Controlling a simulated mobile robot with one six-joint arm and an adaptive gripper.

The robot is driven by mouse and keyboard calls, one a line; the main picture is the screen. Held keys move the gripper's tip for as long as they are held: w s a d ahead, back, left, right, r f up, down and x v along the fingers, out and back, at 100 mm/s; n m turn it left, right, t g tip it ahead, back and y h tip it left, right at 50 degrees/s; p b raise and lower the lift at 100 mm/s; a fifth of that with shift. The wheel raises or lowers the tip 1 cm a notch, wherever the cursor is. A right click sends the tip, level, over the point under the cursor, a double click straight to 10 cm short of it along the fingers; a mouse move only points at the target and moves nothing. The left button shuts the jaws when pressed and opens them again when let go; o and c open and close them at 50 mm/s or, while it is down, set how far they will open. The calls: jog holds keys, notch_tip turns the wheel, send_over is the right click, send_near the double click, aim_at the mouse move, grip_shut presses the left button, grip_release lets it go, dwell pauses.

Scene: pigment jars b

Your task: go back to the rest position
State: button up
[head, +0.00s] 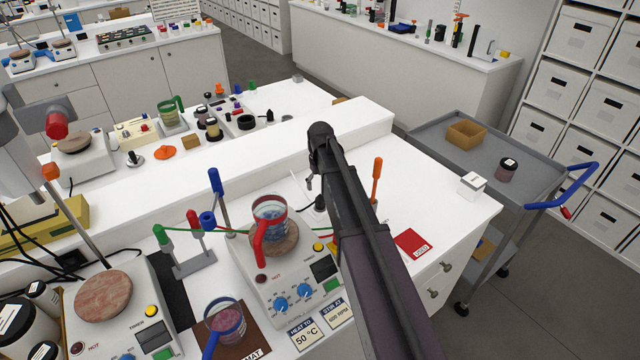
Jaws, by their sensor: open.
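My arm reaches up from the bottom right over the white bench (440,180). My gripper (310,182) shows only as a small part beside the arm's far end, and the rest is hidden behind the arm. It is open, with nothing seen in it, above the bench and apart from the jar. A glass jar with blue contents and a red handle (259,245) stands on the round plate of the hotplate (262,290), left of my arm. A second glass jar with a blue handle (224,320) stands on a brown mat (250,340) in front.
A stand with coloured clamps (195,262) is left of the hotplate, and another hotplate (103,295) is farther left. A red card (412,243) and a white box (471,186) lie right of my arm.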

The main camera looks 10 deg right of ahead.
jog(key=shift+r, duration=0.15)
notch_tip(320, 180, up, 9)
jog(key=p, duration=0.9)
jog(key=shift+r, duration=0.15)
jog(key=shift+r+p, duration=0.25)
jog(key=shift+p, duration=0.3)
